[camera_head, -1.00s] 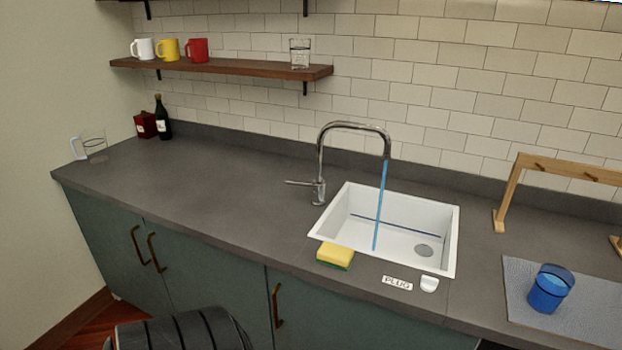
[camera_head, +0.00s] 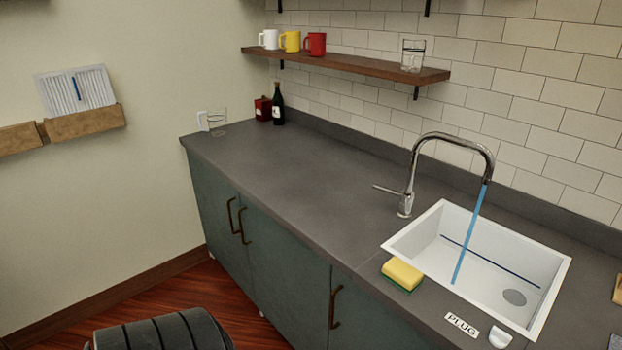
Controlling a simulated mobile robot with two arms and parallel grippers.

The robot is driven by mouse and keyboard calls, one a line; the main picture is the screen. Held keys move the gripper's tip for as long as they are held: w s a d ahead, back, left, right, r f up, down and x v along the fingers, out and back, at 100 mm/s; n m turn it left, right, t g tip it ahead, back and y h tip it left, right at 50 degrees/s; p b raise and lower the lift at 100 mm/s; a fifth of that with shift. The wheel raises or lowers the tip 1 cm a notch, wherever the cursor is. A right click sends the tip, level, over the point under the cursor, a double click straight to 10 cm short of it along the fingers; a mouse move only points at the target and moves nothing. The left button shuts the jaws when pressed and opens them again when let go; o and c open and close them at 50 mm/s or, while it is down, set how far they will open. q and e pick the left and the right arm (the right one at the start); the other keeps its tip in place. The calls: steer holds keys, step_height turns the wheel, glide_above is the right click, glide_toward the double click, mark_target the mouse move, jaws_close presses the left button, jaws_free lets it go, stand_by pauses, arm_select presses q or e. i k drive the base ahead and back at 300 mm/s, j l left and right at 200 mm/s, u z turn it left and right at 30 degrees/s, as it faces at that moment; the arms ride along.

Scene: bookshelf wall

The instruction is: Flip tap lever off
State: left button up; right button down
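The chrome tap (camera_head: 447,137) stands at the back left corner of the white sink (camera_head: 408,238), with its spout arched over the basin. Its lever (camera_head: 387,190) sticks out to the left from the tap's base. A blue stream of water (camera_head: 469,234) runs from the spout down into the sink. Neither of my grippers shows in this view.
A yellow and green sponge (camera_head: 402,273) lies at the sink's front left edge. A PLUG label (camera_head: 462,324) and a white plug (camera_head: 500,337) are in front of the sink. The counter (camera_head: 290,165) left of the tap is clear. A shelf (camera_head: 350,63) with mugs hangs above.

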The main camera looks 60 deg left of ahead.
mark_target(407, 200)
steer(key=u, duration=1.2)
